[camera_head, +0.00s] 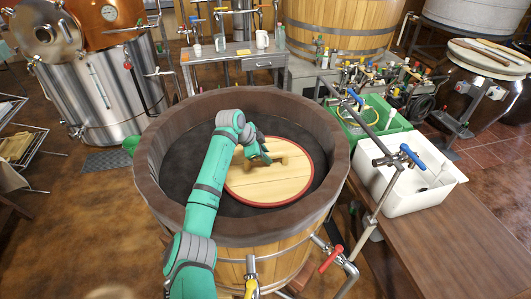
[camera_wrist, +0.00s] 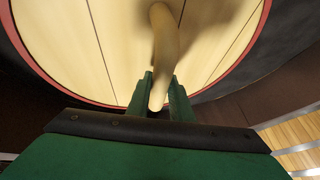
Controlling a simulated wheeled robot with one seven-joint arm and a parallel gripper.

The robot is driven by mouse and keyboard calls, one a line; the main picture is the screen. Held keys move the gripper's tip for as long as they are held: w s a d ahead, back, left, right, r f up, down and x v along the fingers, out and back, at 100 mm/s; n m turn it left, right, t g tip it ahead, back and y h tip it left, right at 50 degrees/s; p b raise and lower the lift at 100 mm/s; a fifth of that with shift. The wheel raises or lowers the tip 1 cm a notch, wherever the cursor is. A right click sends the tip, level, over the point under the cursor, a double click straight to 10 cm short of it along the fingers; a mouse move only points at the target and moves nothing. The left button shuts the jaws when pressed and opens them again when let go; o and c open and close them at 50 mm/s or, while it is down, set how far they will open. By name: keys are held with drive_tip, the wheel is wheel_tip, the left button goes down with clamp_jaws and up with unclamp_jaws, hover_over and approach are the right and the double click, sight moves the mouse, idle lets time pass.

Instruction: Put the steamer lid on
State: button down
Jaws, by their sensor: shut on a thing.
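The steamer lid (camera_head: 266,184) is a round pale wooden disc with a red rim. It lies inside the large wooden tub (camera_head: 163,211), over the dark interior, a little right of centre. In the wrist view the lid (camera_wrist: 88,45) fills the top of the picture, with its wooden handle bar (camera_wrist: 164,38) standing up from the planks. My gripper (camera_head: 264,154) is over the lid and shut on the handle; in the wrist view its green fingers (camera_wrist: 161,92) stand on both sides of the bar. I cannot tell whether the lid rests on anything beneath it.
The tub's thick dark rim surrounds my arm and the lid. Taps with red and yellow handles (camera_head: 331,258) stick out at its front right. A white sink (camera_head: 415,187) and a green crate (camera_head: 374,120) stand to the right. A metal table (camera_head: 232,60) stands behind.

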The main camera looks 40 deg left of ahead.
drive_tip(key=shift+f, duration=0.3)
idle(0.6)
drive_tip(key=c, duration=1.5)
unclamp_jaws()
drive_tip(key=shift+f, duration=0.1)
drive_tip(key=v, duration=1.1)
drive_tip(key=shift+f, duration=0.1)
